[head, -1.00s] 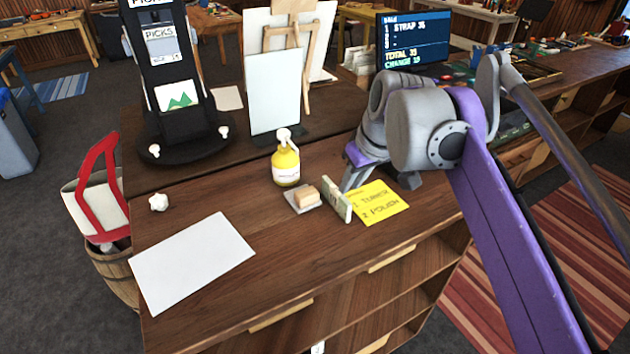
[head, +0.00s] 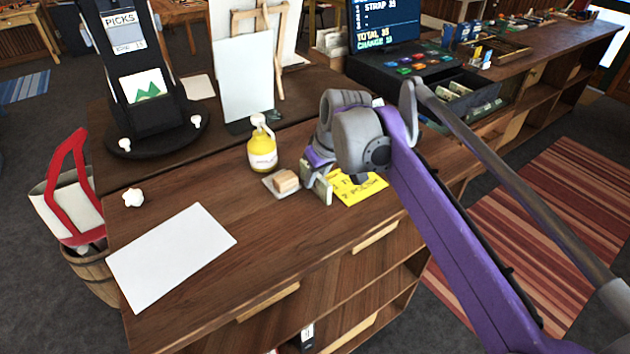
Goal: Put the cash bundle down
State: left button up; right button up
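My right gripper (head: 318,178) is low over the dark wooden counter (head: 250,215), between a small grey tray and a yellow note (head: 362,188). Its fingers are around a pale green cash bundle (head: 323,188), which stands on edge and appears held. The bundle's lower edge is at or just above the counter; I cannot tell whether it touches. My arm hides part of the note. My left gripper is not in view.
A tan block (head: 286,181) lies on the small tray (head: 270,187), close to the bundle. A yellow pump bottle (head: 262,150) stands behind. A white sheet (head: 170,256) lies front left, with bare counter beside it. An open cash drawer (head: 470,100) is at right.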

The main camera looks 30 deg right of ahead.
jog(key=shift+f, duration=0.4)
dwell(0.5)
grip_shut()
